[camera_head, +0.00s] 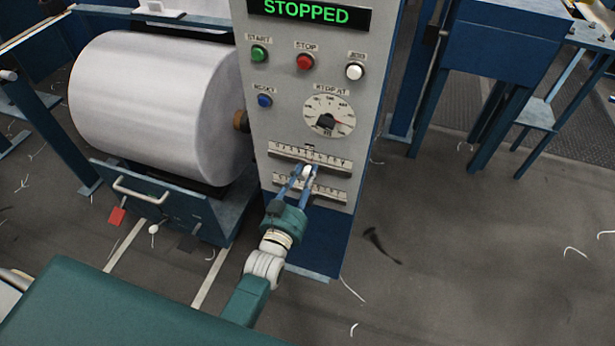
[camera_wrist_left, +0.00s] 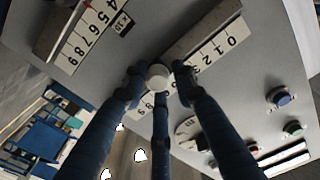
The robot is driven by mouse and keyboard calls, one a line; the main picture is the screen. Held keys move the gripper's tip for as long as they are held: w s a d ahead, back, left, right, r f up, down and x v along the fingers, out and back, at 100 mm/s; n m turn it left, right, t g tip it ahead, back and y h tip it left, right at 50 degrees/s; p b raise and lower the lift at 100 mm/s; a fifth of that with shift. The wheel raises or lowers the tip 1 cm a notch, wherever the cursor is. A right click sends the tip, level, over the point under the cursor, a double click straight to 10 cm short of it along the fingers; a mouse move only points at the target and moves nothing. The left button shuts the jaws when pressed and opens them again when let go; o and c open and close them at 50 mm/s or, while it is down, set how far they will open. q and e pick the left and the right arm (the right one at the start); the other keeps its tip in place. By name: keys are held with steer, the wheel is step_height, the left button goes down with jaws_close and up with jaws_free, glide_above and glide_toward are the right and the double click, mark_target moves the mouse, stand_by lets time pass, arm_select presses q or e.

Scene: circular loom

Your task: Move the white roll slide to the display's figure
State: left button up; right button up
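The display (camera_head: 312,12) reads STOPPED in green letters; I see no figure on it. Two slide scales sit low on the grey panel, an upper one (camera_head: 335,162) and a lower one (camera_head: 335,192). A white knob (camera_wrist_left: 158,77) shows between my left gripper's fingertips, in front of the scale nearer the buttons. It also shows in the head view (camera_head: 307,172). My left gripper (camera_head: 306,176) has its fingers around the knob; whether they press on it I cannot tell. The fingers hide the scale's middle figures. My right gripper is out of view.
Above the slides are green (camera_head: 259,54), red (camera_head: 304,62), white (camera_head: 355,71) and blue (camera_head: 265,100) buttons and a dial (camera_head: 329,116). A large white roll (camera_head: 150,105) stands left of the panel. The floor to the right is mostly clear.

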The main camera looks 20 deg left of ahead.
arm_select(q)
steer(key=shift+o, duration=0.8)
steer(key=shift+d, duration=0.1)
steer(key=s, duration=1.2)
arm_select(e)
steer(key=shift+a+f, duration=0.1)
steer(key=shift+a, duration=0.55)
